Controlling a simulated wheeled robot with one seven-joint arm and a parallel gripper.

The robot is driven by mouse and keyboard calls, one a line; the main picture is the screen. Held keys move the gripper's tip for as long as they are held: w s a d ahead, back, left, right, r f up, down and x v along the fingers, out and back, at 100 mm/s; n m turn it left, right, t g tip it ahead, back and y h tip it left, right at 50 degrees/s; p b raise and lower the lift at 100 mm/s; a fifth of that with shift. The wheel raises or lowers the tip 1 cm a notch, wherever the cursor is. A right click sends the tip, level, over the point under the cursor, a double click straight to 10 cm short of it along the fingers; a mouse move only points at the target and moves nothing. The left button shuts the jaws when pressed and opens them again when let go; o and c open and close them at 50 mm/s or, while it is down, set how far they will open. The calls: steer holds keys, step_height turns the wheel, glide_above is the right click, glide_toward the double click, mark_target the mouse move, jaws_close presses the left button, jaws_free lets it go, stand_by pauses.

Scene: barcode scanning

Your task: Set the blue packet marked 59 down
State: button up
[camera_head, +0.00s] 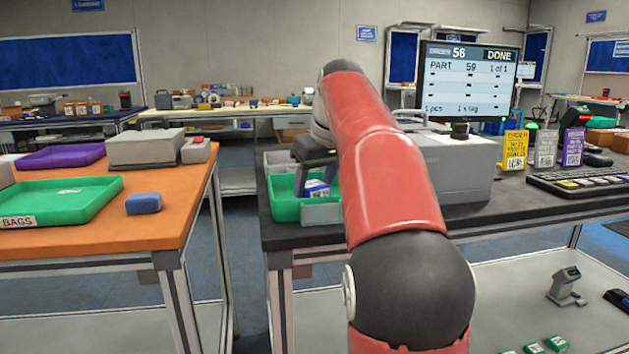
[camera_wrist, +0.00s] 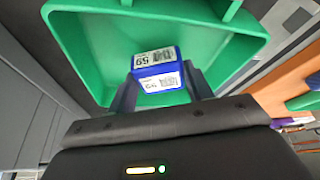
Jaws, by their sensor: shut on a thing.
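The blue packet (camera_head: 316,188) has white labels and sits between the fingers of my gripper (camera_head: 318,180). In the wrist view the packet (camera_wrist: 154,72) shows the number 59 on its label, and my gripper (camera_wrist: 162,88) is shut on it. The packet is over or inside a green bin (camera_head: 286,206) at the left end of the dark bench. The bin (camera_wrist: 90,50) fills much of the wrist view behind the packet. I cannot tell whether the packet touches the bin's floor. My red arm hides part of the bin's right side.
A grey machine (camera_head: 450,165) stands right of the bin, with a monitor (camera_head: 466,80) reading PART 59 and DONE above it. An orange table (camera_head: 165,205) at left holds a green BAGS tray (camera_head: 60,203) and a blue block (camera_head: 143,203). A gap separates the two benches.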

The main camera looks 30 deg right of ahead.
steer(key=shift+f+b, duration=0.4)
steer(key=shift+f, duration=0.15)
steer(key=o, duration=1.2)
steer(key=shift+o, duration=0.2)
